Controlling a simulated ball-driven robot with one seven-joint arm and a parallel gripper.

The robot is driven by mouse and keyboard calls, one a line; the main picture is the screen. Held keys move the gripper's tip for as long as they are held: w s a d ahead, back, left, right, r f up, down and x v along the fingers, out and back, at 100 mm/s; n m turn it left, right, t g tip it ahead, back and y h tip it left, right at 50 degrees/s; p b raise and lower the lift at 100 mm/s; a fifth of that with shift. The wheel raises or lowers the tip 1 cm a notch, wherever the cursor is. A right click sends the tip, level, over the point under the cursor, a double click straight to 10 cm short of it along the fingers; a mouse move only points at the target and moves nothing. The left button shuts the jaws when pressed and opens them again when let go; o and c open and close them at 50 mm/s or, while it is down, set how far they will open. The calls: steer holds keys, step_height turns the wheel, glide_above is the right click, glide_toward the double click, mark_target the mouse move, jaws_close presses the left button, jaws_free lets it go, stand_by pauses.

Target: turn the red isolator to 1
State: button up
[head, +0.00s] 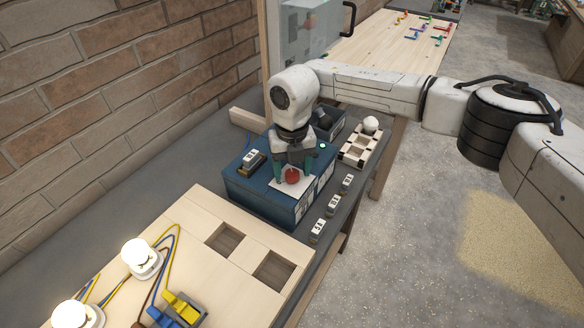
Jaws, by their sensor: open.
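The red isolator (292,176) is a round red knob on a pale plate (289,188) on top of a blue box (250,190). My gripper (292,174) points down at it, with greenish fingers on either side of the knob. The fingers look open around it; I cannot tell whether they touch it. The knob's position marks are too small to read, and the gripper partly hides the plate.
A small labelled block (251,160) sits on the box's left top, and several labelled blocks lie along the bench's right edge. A wooden board (205,215) with lit bulbs (141,255), wires and square recesses is in front. A pale rack (360,150) stands behind right. A brick wall bounds the left.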

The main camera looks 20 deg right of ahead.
mark_target(292, 172)
step_height(292, 172, up, 10)
steer(key=b, duration=0.2)
steer(key=shift+r, duration=0.25)
